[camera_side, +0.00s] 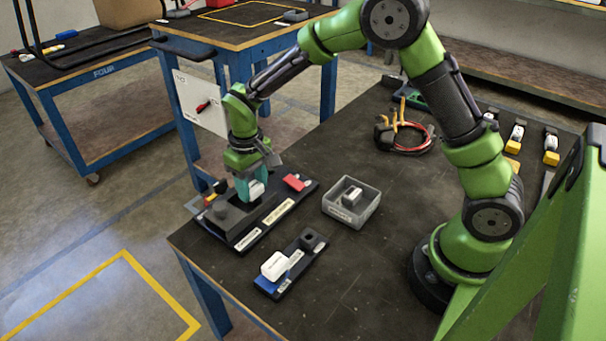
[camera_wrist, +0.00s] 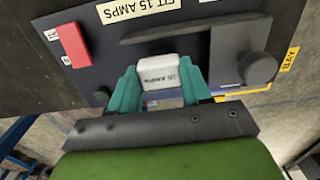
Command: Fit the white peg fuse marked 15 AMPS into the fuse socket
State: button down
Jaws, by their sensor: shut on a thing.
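The white peg fuse (camera_wrist: 159,72) is held between the teal fingertips of my gripper (camera_wrist: 161,88), with its 15 AMPS marking facing the wrist camera. In the side view, my gripper (camera_side: 250,184) points down over the far part of a black panel (camera_side: 247,241), with the white fuse (camera_side: 257,190) low between the fingers. The panel has a "FIT 15 AMPS" label (camera_wrist: 155,9) and a red switch (camera_wrist: 75,45). The fuse socket is not clearly visible; the fuse and fingers cover that area. I cannot tell whether the fuse touches the panel or is seated.
A dark raised block (camera_side: 227,214) and a round knob (camera_wrist: 260,68) stand on the panel close to the fingers. A grey bin (camera_side: 339,211) holds a pale block. A smaller board (camera_side: 305,262) carries a white block (camera_side: 274,265). Pliers and red cable (camera_side: 408,138) lie farther back.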

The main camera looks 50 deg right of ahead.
aim_at(252, 186)
jog(key=shift+c, duration=2.2)
grip_release()
notch_tip(252, 186, up, 17)
jog(key=shift+f, duration=0.1)
jog(key=s+d+r+m+t+y, duration=0.1)
jog(key=s+d+m+t, duration=0.1)
jog(key=s, duration=0.8)
jog(key=s+d+r+m+t+y, duration=0.1)
jog(key=s+t, duration=0.4)
jog(key=s, duration=0.5)
jog(key=shift+s+d+r+m, duration=0.2)
jog(key=shift+d+r+m, duration=0.4)
jog(key=shift+d, duration=0.6)
